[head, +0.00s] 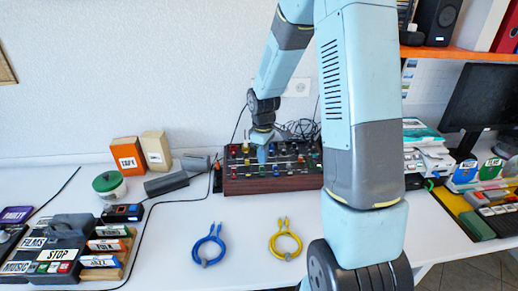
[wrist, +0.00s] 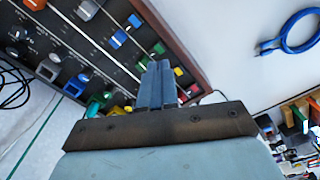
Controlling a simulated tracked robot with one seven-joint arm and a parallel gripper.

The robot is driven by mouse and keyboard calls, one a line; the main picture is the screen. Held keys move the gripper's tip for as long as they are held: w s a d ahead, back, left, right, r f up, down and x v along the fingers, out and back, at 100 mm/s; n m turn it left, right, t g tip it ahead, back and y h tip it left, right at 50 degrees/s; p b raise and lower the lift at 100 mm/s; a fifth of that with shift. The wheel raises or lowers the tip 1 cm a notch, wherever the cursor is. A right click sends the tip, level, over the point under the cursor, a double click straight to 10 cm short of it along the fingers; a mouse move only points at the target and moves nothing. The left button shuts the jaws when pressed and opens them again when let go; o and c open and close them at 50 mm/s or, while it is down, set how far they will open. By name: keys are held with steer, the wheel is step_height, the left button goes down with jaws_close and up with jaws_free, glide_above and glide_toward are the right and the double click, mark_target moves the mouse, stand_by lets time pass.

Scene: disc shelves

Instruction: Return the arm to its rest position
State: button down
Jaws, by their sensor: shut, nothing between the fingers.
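My arm comes down from the top of the head view, and my gripper (head: 262,154) hangs over the mixer panel (head: 270,184) with its colored knobs and sliders. In the wrist view my gripper (wrist: 158,85) is shut, its two blue-grey fingers side by side with nothing between them. The fingertips lie in front of the dark panel (wrist: 113,65) near its wooden edge. I cannot tell whether they touch it. Part of the panel is hidden behind my gripper and arm.
A blue cable (head: 208,245) and a yellow cable (head: 285,240) lie coiled on the white table. At left are labelled cartridges (head: 103,245), a green-lidded jar (head: 109,184) and boxes (head: 128,157). A monitor (head: 482,98) stands at right. The front middle table is mostly clear.

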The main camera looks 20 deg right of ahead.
steer(key=shift+r, duration=0.5)
steer(key=s+r+m+t, duration=0.1)
steer(key=s+r+m, duration=0.1)
steer(key=s+r, duration=0.5)
steer(key=s+r+m+t, duration=0.2)
steer(key=s+r+m, duration=0.1)
steer(key=r, duration=0.7)
steer(key=s+r+m+t, duration=0.1)
steer(key=s+r, duration=0.3)
steer(key=s, duration=0.4)
steer(key=s+r+m+t, duration=0.1)
steer(key=s+r+m, duration=0.2)
steer(key=s+r, duration=0.2)
steer(key=s, duration=0.3)
steer(key=shift+d+r+m+t, duration=0.2)
steer(key=shift+m+t, duration=0.1)
steer(key=shift+m, duration=0.1)
